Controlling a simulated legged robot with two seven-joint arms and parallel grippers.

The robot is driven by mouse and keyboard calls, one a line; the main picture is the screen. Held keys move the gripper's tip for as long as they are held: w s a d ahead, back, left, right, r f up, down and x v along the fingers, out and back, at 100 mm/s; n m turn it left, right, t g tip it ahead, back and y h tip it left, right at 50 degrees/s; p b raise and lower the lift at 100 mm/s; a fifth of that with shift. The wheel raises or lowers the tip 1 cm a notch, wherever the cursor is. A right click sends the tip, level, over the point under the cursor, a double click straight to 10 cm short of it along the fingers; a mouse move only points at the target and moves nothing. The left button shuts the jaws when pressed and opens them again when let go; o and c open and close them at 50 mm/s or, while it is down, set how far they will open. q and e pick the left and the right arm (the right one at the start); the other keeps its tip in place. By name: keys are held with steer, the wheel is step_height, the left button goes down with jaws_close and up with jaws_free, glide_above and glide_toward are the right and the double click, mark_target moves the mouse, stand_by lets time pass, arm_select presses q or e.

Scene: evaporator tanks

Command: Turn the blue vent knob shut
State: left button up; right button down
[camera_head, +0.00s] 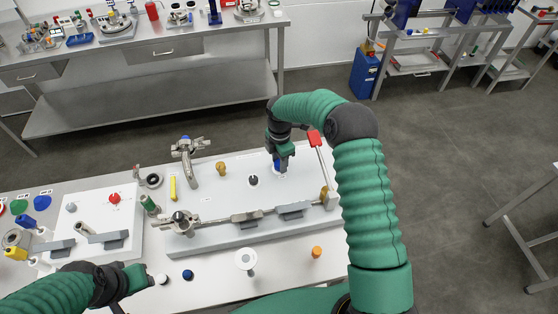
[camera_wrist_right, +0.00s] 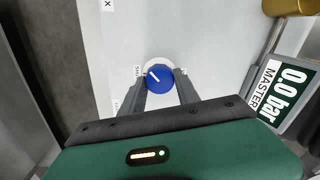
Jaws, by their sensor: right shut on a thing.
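The blue vent knob (camera_wrist_right: 160,78) is round with a white pointer line and sits on a white disc on the panel. In the right wrist view the pointer slants toward the upper left. My right gripper (camera_head: 281,164) reaches down over the knob, with one finger on each side of it, shut on it. In the head view the gripper hides most of the knob. My left gripper (camera_head: 143,278) is low at the left, away from the knob, and its fingers are too small to judge.
The white panel (camera_head: 215,205) carries a black knob (camera_head: 253,181), a brass fitting (camera_head: 221,168), a red-handled lever (camera_head: 315,138) and a metal pipe run. A pressure display reading 0.0 bar (camera_wrist_right: 285,92) stands near the gripper. A steel bench is behind.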

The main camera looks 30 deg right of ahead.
steer(key=n, duration=0.4)
steer(key=shift+w+d+r+p, duration=0.2)
steer(key=shift+w+r+p, duration=0.05)
steer(key=shift+r+p, duration=0.1)
steer(key=shift+n, duration=2.5)
steer(key=c, duration=1.2)
jaws_free()
steer(key=shift+c, duration=0.2)
steer(key=shift+o, duration=1.4)
steer(key=shift+f, duration=0.15)
steer(key=shift+o, duration=0.3)
steer(key=shift+f, duration=0.1)
steer(key=shift+s, duration=0.1)
